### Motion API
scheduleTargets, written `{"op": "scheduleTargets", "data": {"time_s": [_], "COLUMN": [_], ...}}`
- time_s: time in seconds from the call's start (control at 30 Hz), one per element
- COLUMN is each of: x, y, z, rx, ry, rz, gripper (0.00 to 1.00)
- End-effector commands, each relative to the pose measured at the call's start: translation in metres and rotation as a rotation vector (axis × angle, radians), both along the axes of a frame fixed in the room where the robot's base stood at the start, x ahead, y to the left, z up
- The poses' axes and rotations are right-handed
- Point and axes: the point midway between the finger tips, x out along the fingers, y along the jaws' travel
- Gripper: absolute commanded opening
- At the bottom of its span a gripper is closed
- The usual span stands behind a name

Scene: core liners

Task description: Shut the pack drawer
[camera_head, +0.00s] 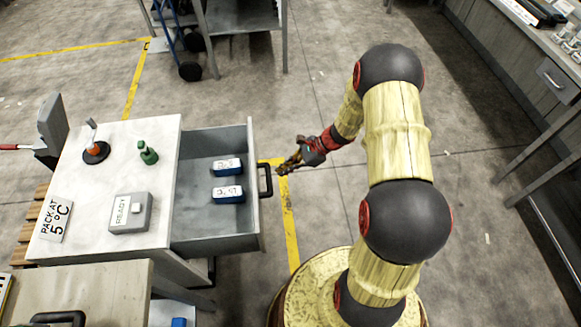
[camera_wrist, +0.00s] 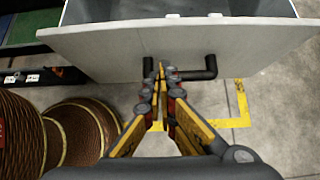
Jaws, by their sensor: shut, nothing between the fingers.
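The pack drawer (camera_head: 204,227) is a grey open-topped drawer, pulled out from the right side of a white-topped cabinet. Two blue-and-white labelled packs, a far one (camera_head: 227,167) and a near one (camera_head: 228,194), lie inside it. A black bar handle (camera_head: 267,180) sits on the drawer's front panel. In the wrist view the front panel (camera_wrist: 180,48) spans the top, with the handle (camera_wrist: 195,74) partly behind my fingers. My gripper (camera_head: 281,170) is shut and empty, just right of the handle. I cannot tell whether it touches the handle.
On the cabinet top (camera_head: 100,165) are a grey READY box (camera_head: 130,212), a green bottle (camera_head: 147,153), an orange-and-black item (camera_head: 95,151) and a "PACK AT 5°C" sign (camera_head: 55,218). A wooden-topped unit (camera_head: 85,290) stands in front.

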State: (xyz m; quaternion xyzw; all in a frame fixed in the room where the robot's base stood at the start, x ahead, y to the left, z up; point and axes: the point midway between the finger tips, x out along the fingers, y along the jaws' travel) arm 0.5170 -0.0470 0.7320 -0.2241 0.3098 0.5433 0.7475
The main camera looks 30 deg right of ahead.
Motion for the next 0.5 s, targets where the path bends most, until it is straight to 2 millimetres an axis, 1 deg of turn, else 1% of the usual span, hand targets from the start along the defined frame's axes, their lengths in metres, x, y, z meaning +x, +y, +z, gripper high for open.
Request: {"op": "scheduleTargets", "data": {"time_s": [0.03, 0.2, 0.33, 0.5], "x": [0.002, 0.009, 0.015, 0.020], "y": [0.008, 0.030, 0.047, 0.060], "z": [-0.011, -0.030, -0.027, -0.026], "rx": [0.000, -0.001, -0.002, -0.001], "ry": [0.001, 0.000, -0.003, -0.001], "rz": [0.002, 0.004, 0.004, 0.001], "gripper": [0.00, 0.00, 0.00, 0.00]}}
